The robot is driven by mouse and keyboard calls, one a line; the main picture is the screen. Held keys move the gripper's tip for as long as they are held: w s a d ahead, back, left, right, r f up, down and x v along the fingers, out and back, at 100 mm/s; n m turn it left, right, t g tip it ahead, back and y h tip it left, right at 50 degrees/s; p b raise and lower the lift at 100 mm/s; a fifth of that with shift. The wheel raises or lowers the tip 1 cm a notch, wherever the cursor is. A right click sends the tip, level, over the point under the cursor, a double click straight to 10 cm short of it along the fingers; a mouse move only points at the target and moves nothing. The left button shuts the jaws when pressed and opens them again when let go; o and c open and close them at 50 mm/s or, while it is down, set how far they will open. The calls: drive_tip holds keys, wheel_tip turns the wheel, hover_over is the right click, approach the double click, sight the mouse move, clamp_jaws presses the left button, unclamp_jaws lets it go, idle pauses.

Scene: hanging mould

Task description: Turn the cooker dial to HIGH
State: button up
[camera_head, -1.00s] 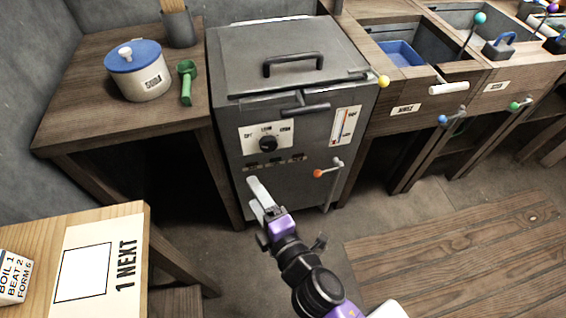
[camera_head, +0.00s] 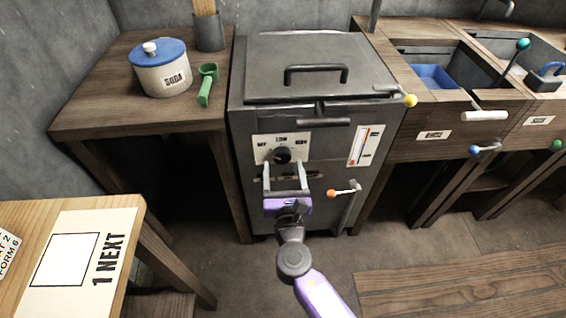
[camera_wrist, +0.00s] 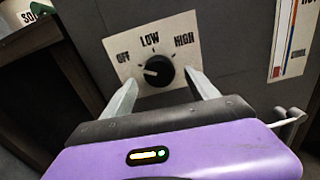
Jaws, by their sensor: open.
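The cooker (camera_head: 300,200) is a dark grey metal box with a lid. Its black round dial (camera_head: 281,156) sits on a white plate marked OFF, LOW and HIGH. In the wrist view the dial (camera_wrist: 158,70) has a white mark on its left side, pointing to the OFF side. My purple gripper (camera_head: 284,168) is open in front of the plate, and it also shows in the wrist view (camera_wrist: 163,78). Its two pale fingers lie to the lower left and right of the dial. I see no finger clearly touching the dial.
A red-knobbed lever (camera_head: 333,194) sticks out right of my gripper. A dark handle (camera_head: 323,122) is above the dial, and a thermometer plate (camera_head: 365,146) to its right. A wooden table (camera_head: 150,250) stands at the front left. The floor before the cooker is open.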

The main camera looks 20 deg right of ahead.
drive_tip(key=shift+x, duration=1.3)
drive_tip(key=c, duration=1.4)
